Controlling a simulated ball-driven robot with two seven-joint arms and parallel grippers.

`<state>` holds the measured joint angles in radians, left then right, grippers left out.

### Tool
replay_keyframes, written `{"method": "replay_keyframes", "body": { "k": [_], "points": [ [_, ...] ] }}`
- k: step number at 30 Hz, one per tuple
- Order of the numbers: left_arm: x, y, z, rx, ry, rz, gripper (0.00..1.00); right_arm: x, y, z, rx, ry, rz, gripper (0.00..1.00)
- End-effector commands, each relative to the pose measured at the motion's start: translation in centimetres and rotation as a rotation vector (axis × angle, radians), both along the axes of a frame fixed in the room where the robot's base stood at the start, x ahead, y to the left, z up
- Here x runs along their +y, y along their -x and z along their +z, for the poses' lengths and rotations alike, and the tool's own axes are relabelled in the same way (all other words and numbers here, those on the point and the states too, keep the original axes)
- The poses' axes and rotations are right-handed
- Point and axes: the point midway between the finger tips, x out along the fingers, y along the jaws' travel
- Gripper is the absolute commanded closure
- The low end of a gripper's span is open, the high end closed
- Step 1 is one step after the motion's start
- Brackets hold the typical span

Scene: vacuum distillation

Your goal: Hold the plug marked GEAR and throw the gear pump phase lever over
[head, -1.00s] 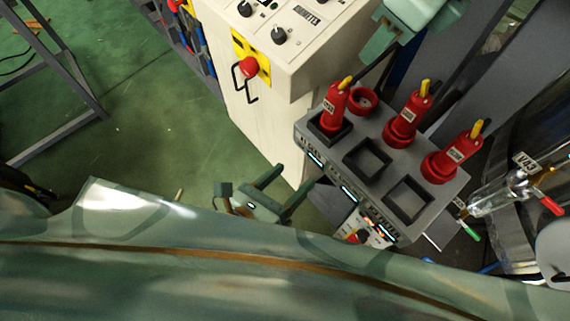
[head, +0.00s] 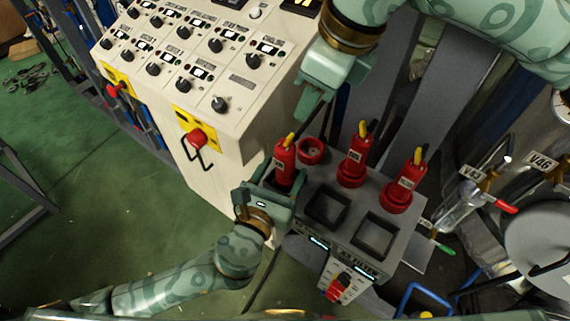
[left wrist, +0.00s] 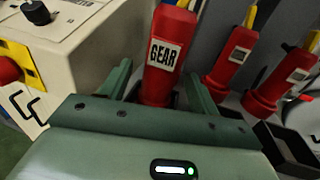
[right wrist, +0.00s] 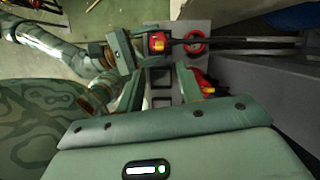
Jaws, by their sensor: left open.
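The red plug marked GEAR (head: 285,168) stands upright in the grey socket box (head: 350,247), a yellow piece at its top. Its label reads GEAR in the left wrist view (left wrist: 163,53). My left gripper (head: 272,182) is open, with one finger on each side of this plug; I cannot tell if they touch it. My right gripper (head: 314,106) is above and behind the plug, empty, its fingers apart in the right wrist view (right wrist: 160,88). A red handle (head: 340,285) sits on a small white panel at the box's front; its marking is unreadable.
Two more red plugs (head: 354,160) (head: 404,183) stand along the box's back, near a red ring (head: 311,150). Two square openings (head: 328,207) are empty. A white control cabinet (head: 215,150) stands left. Valves and glassware (head: 480,195) are at right.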

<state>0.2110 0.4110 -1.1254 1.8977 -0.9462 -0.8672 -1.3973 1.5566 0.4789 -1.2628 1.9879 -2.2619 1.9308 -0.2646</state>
Motion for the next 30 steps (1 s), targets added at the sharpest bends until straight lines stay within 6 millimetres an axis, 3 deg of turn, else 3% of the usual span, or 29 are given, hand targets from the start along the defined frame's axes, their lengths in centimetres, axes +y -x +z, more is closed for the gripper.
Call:
{"method": "replay_keyframes", "body": {
  "k": [6,15,21,22,23,26,28,30],
  "points": [
    [-0.8,-1.9,0.0,0.000,0.000,0.001,0.38,0.0,0.0,0.0,0.000,0.000,0.000,0.64],
    [-0.9,-2.0,-0.1,0.001,0.000,0.000,0.38,0.0,0.0,0.0,0.000,0.000,0.000,0.64],
    [-0.8,-2.0,-0.1,0.001,0.000,0.001,0.94,0.0,0.0,0.0,0.000,0.000,0.000,0.64],
    [-0.8,-2.0,-0.1,0.001,0.000,0.001,0.94,0.0,0.0,0.0,0.000,0.000,0.000,0.64],
    [-0.8,-2.0,-0.1,0.001,0.000,0.000,0.70,0.0,0.0,0.0,0.000,0.000,0.000,0.64],
    [-0.8,-2.0,-0.1,0.001,0.000,0.001,0.97,0.0,0.0,0.0,0.000,0.000,0.000,0.64],
    [-0.8,-2.0,-0.1,0.001,0.000,0.001,1.00,0.0,0.0,0.0,0.000,0.000,0.000,0.69],
    [-0.8,-2.0,-0.1,0.001,0.000,0.001,1.00,0.1,0.1,-0.1,0.005,-0.004,0.008,0.89]
  ]
}}
